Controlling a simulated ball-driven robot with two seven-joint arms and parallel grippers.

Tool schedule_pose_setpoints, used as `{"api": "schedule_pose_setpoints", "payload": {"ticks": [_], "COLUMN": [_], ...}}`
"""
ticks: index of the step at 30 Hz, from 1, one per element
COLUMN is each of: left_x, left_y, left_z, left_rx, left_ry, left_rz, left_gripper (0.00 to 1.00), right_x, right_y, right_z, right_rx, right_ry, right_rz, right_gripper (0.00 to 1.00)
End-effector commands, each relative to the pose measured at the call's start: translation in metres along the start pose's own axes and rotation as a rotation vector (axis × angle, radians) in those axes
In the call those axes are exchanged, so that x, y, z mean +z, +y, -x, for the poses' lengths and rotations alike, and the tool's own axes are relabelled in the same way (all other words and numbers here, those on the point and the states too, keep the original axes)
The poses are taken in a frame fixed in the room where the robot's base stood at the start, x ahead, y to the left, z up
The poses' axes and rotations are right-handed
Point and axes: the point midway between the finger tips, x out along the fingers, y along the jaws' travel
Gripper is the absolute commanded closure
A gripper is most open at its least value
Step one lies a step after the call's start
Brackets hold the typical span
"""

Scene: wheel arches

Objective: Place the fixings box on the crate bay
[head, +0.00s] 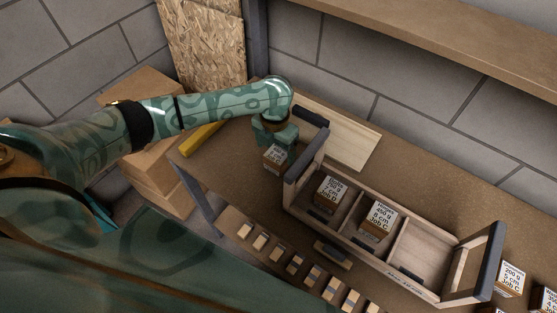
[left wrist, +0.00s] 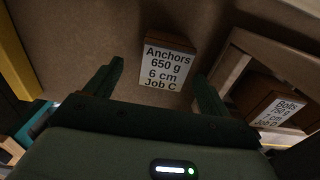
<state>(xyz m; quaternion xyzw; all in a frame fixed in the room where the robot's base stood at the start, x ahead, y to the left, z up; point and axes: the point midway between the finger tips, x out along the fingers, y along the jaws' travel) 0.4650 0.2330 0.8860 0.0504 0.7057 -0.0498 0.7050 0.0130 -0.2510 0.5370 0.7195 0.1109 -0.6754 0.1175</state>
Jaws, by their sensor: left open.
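A small brown box (head: 274,157) stands on the bench left of the crate. In the left wrist view this box (left wrist: 168,65) has a white label reading Anchors, 650 g, 6 cm, Job C. My left gripper (head: 277,141) is right by it, pointing down. In the left wrist view my left gripper (left wrist: 160,82) is open, with the box between and slightly beyond the fingers, not clamped. The wooden crate (head: 400,274) has three bays. The left bay holds a Bolts box (head: 331,191), the middle bay holds another labelled box (head: 380,220), and the right bay (head: 424,258) is empty. My right gripper is out of view.
More labelled boxes (head: 509,279) stand right of the crate. A pale board (head: 340,138) lies behind it and a yellow bar (head: 202,138) lies at the left. Several small blocks line a lower ledge (head: 296,264) in front. The crate's raised end (head: 305,165) stands close to my left gripper.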

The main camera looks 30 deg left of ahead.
Motion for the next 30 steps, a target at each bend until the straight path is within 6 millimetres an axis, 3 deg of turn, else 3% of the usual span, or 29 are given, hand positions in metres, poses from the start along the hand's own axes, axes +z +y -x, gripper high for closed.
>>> {"api": "schedule_pose_setpoints", "payload": {"ticks": [11, 18, 26, 27, 30], "left_x": [0.004, 0.005, 0.005, 0.006, 0.006], "left_y": [-0.005, -0.005, -0.005, -0.005, -0.005], "left_z": [-0.051, -0.051, -0.051, -0.05, -0.051], "left_rx": [-0.001, 0.0, 0.0, 0.0, 0.0], "left_ry": [0.002, -0.002, -0.002, -0.004, -0.004], "left_rz": [0.001, 0.001, 0.001, 0.001, 0.001], "left_gripper": [0.18, 0.18, 0.89, 0.95, 0.95], "right_x": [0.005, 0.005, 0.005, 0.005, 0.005], "right_y": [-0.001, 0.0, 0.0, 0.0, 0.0], "right_z": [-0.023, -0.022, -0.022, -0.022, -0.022], "right_rx": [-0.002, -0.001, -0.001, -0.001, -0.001], "right_ry": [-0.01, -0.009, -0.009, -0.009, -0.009], "right_rz": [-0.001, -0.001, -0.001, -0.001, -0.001], "right_gripper": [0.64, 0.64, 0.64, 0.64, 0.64]}}
